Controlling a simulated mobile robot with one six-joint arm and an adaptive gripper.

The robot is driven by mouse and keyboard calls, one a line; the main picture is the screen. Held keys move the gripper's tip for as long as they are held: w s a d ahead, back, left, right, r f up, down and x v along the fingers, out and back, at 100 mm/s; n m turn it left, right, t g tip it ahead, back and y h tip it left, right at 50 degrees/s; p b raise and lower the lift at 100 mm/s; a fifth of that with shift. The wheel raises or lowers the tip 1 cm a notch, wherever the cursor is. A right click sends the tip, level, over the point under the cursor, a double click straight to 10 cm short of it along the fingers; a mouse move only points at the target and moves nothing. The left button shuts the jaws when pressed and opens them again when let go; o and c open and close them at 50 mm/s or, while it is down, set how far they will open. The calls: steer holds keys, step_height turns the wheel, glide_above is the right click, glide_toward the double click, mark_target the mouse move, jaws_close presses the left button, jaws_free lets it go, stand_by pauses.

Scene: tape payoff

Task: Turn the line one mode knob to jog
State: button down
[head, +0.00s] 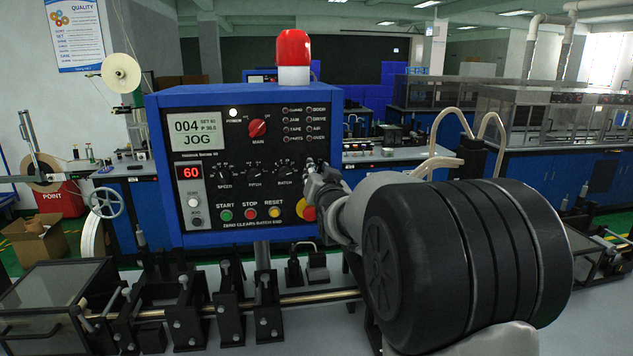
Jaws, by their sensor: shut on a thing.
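The blue-framed line one control panel (181,235) stands in front of me with a dark face. Its screen (194,133) reads 004 and JOG. A row of black dials, speed (224,174), pitch (254,173) and batch (284,172), runs across the face. My gripper (316,172) is at the right end of this row, against the panel face, its fingers shut on the mode knob. The knob itself is hidden behind the fingers, so its pointer cannot be read. A red main switch (257,128) sits above the row.
Start (226,215), stop (250,213) and reset (274,212) buttons line the lower face. A red stop button on yellow (308,213) is just below my gripper, partly covered. A red beacon (293,48) tops the panel. A metal shaft (306,296) with black brackets runs below.

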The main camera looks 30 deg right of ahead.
steer(key=shift+m+b, duration=0.5)
steer(key=shift+m, duration=0.6)
steer(key=c, duration=1.7)
jaws_free()
